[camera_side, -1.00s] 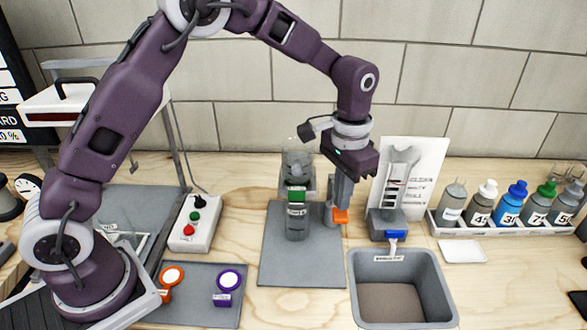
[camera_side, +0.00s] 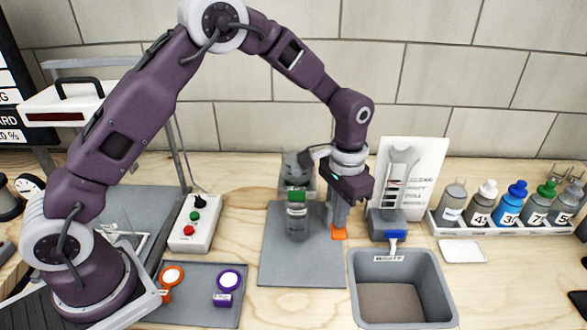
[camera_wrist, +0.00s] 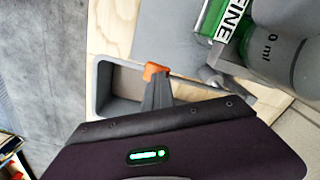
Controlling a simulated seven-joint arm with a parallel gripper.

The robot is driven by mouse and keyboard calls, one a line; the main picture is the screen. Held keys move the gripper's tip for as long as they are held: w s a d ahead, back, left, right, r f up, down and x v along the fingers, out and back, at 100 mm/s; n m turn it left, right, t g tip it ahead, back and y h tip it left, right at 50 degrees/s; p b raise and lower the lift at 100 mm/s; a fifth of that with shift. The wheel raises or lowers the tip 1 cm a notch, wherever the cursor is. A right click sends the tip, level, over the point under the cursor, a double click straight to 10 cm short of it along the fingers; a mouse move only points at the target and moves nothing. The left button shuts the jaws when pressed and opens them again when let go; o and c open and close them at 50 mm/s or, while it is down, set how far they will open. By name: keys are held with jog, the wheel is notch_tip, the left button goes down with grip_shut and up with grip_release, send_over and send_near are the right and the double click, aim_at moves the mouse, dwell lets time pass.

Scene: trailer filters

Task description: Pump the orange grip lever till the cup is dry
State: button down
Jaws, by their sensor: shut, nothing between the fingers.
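The orange grip (camera_side: 338,233) sits right of the pump, low over the grey mat, at the tips of my gripper's fingers (camera_side: 339,222). In the wrist view, the orange grip (camera_wrist: 156,69) shows just beyond the finger ends (camera_wrist: 157,88). My gripper is shut, pointing down, with nothing between its fingers; it appears to touch the grip from above. The pump stands on the mat with a green band (camera_side: 297,195) and a clear grey lower vessel (camera_side: 297,222). The wrist view shows a green FINE label (camera_wrist: 232,18). The liquid level in the cup cannot be made out.
A grey basin (camera_side: 403,262) lies right of the mat (camera_side: 275,268). A holder with a blue lever (camera_side: 397,236) stands behind it. A bottle rack (camera_side: 505,228) is at the right. A button box (camera_side: 195,225) and a tray with orange and purple rings (camera_side: 205,313) are at the left.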

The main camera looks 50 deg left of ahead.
jog(key=shift+f, duration=0.55)
jog(key=shift+r, duration=3.25)
jog(key=shift+f, duration=0.1)
dwell(1.3)
dwell(2.0)
dwell(0.8)
